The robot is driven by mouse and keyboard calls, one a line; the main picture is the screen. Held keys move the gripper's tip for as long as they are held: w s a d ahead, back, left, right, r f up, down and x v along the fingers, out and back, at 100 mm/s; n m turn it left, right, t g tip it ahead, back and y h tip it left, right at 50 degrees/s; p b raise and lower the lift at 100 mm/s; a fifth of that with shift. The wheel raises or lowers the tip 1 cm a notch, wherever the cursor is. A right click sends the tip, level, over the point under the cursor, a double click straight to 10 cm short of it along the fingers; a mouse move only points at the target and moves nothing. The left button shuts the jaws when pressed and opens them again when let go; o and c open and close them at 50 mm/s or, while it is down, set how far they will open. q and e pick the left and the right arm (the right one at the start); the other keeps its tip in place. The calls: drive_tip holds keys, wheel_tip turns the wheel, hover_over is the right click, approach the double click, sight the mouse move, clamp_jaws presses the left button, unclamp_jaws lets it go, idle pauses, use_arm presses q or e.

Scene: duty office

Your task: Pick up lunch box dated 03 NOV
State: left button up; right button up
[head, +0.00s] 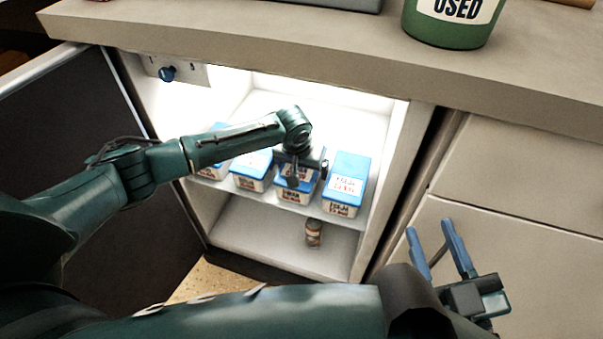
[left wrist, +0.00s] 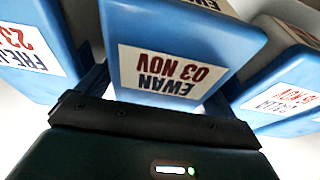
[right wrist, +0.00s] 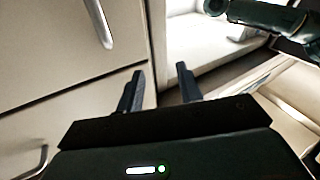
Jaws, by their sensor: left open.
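The lunch box labelled EWAN 03 NOV (left wrist: 160,72) is blue and white with a white label. It fills the middle of the left wrist view, upside down there. In the head view the same box (head: 294,197) stands on the upper shelf, partly hidden by my gripper. My left gripper (head: 307,172) is open at the front of this box. Its two fingers (left wrist: 163,82) show at either side of the box; whether they touch it I cannot tell. My right gripper (head: 428,230) is open and empty outside the cabinet, before the drawer fronts.
Similar boxes stand close on both sides: FREJA (head: 345,182) at right, others (head: 251,172) at left. A small jar (head: 313,233) stands on the lower compartment floor. The open dark door (head: 70,130) is at left. A counter (head: 330,50) with a green USED tub (head: 450,32) overhangs.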

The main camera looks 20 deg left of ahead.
use_arm(q)
drive_tip(key=shift+c, duration=0.4)
drive_tip(key=c, duration=0.9)
